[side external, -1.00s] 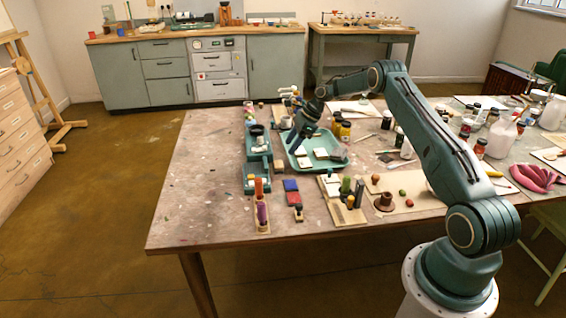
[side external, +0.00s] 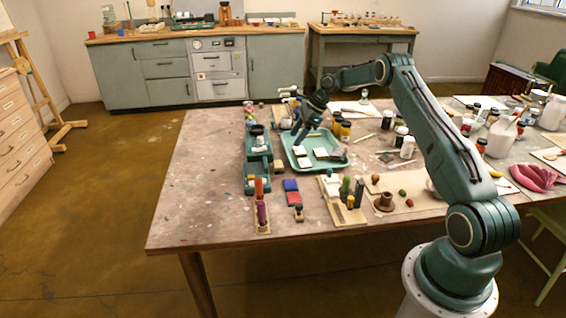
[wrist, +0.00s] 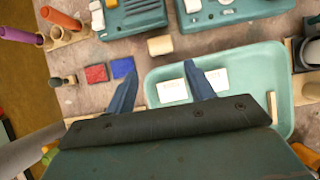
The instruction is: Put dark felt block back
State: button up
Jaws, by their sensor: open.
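I cannot pick out the dark felt block for sure. A dark grey upright block (side external: 359,192) stands among small pieces right of the red and blue squares, but its material cannot be told. My gripper (side external: 297,139) is open above the left side of the teal tray (side external: 301,167). In the wrist view my gripper (wrist: 160,70) has its two dark blue fingers apart, over the near-left part of the tray (wrist: 233,56). Nothing is visibly held. Two white labelled blocks (wrist: 172,90) lie in the tray, partly behind the right finger.
Teal holders (side external: 257,165) stand along the left. A rack with orange and purple sticks (side external: 261,213) is in front. Bottles crowd the right. The left table area is clear.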

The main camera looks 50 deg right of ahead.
jog(key=s+a+r+n+h, duration=0.1)
jog(key=s+a+r+n, duration=0.1)
jog(key=a+r+n, duration=0.5)
jog(key=s+a+r+n+h, duration=0.1)
jog(key=s+a+r+n, duration=0.2)
jog(key=a+r, duration=0.8)
jog(key=s+a+r+n, duration=0.6)
jog(key=s+r, duration=0.2)
jog(key=s, duration=0.2)
jog(key=s+a+n, duration=0.2)
jog(key=s+n, duration=0.1)
jog(key=s, duration=0.4)
jog(key=s+a+f+n+t+h, duration=0.1)
jog(key=s+n, duration=0.3)
jog(key=s, duration=0.4)
jog(key=s+a+f+n+h, duration=0.1)
jog(key=s+a+n, duration=0.2)
jog(key=s, duration=0.4)
jog(key=shift+s+f+n, duration=0.2)
jog(key=shift+s+n, duration=0.15)
jog(key=shift+n, duration=0.15)
